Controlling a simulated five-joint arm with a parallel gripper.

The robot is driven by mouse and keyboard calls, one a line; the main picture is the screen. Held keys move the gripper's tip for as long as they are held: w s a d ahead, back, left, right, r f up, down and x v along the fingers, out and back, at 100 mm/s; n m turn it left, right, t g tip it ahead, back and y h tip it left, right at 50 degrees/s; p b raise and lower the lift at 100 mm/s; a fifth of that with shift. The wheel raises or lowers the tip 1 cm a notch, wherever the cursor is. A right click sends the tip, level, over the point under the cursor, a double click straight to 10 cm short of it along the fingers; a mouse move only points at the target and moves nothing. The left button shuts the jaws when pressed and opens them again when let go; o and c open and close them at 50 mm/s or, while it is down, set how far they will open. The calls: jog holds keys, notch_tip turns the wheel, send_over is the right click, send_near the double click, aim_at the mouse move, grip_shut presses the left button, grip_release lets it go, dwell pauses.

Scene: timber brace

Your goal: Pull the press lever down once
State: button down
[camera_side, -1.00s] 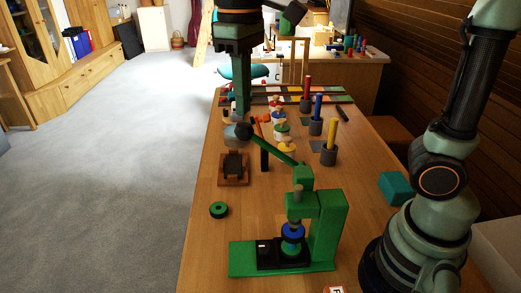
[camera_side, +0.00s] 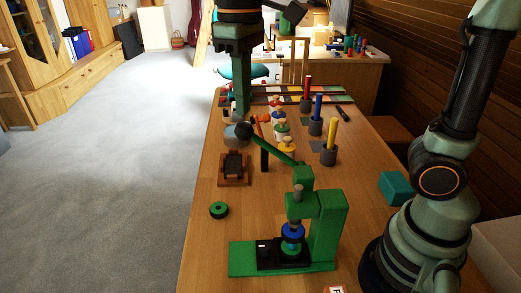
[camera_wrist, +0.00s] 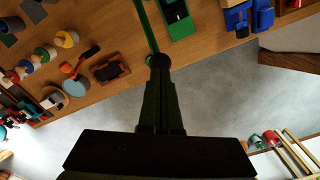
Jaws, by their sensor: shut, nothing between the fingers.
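The green press (camera_side: 328,220) stands near the front of the table. Its green lever (camera_side: 275,150) slants up and away to a dark round knob (camera_side: 243,130). In the wrist view the lever (camera_wrist: 147,28) leads to the knob (camera_wrist: 158,61), just beyond my fingertips. My gripper (camera_side: 241,113) is shut and empty, pointing down just above the knob in the side view. It also shows in the wrist view (camera_wrist: 161,77). I cannot tell whether the fingertips touch the knob. A blue ring (camera_side: 292,231) sits under the press ram.
A wooden block with a dark top (camera_side: 234,168) and a green ring (camera_side: 219,210) lie left of the press. Cups with red, blue and yellow rods (camera_side: 329,155) stand behind it. A teal box (camera_side: 396,188) is at right.

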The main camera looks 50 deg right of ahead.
jog(key=shift+f, duration=0.15)
jog(key=shift+w+a+f, duration=0.3)
jog(key=shift+f, duration=0.3)
jog(key=shift+f, duration=0.1)
dwell(0.3)
jog(key=shift+w+a+f, duration=0.3)
jog(key=shift+a+f, duration=0.05)
jog(key=shift+f, duration=0.45)
jog(key=shift+w+a+f, duration=0.25)
jog(key=shift+f, duration=0.4)
dwell(0.3)
